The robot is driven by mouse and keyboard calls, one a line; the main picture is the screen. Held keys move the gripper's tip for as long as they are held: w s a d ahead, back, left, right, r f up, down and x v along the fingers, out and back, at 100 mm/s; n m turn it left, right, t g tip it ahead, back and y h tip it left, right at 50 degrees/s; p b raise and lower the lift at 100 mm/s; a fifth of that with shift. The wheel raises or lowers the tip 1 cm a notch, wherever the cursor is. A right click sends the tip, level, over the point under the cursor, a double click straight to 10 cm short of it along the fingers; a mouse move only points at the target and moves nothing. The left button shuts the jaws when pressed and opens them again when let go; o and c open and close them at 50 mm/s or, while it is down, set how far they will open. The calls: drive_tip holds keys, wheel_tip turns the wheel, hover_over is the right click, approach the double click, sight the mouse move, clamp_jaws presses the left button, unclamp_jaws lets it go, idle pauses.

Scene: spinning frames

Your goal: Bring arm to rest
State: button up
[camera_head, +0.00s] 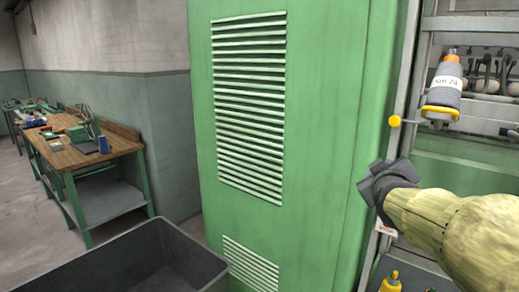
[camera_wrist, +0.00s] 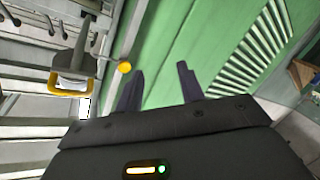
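My gripper (camera_head: 376,183) is at the end of my yellowish arm, which reaches in from the lower right in the head view. It is in front of the right edge of the green machine cabinet (camera_head: 302,120). In the wrist view my gripper (camera_wrist: 161,88) shows two dark fingers standing apart with nothing between them. The green cabinet (camera_wrist: 205,40) lies beyond the fingers, and they appear clear of it.
A dark bin (camera_head: 95,275) is at lower left. A wooden workbench (camera_head: 75,158) stands farther back.

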drive_tip(key=s+a+f+m+g+y+p, duration=0.1)
drive_tip(key=s+a+f+g+y, duration=0.15)
drive_tip(key=a+f, duration=0.45)
drive_tip(key=s+a+f+g+y, duration=0.2)
drive_tip(key=s+a+f+g, duration=0.15)
drive_tip(key=f, duration=0.75)
drive_tip(key=s+a+f+m+g, duration=0.2)
drive_tip(key=s+a+f+g, duration=0.2)
drive_tip(key=s+f, duration=0.7)
drive_tip(key=s+g, duration=0.1)
drive_tip(key=g, duration=0.1)
drive_tip(key=shift+s+a+f+m+g+y+p, duration=0.15)
drive_tip(key=shift+s+f+m+g+y+p, duration=0.15)
drive_tip(key=shift+s+m+y+p, duration=0.1)
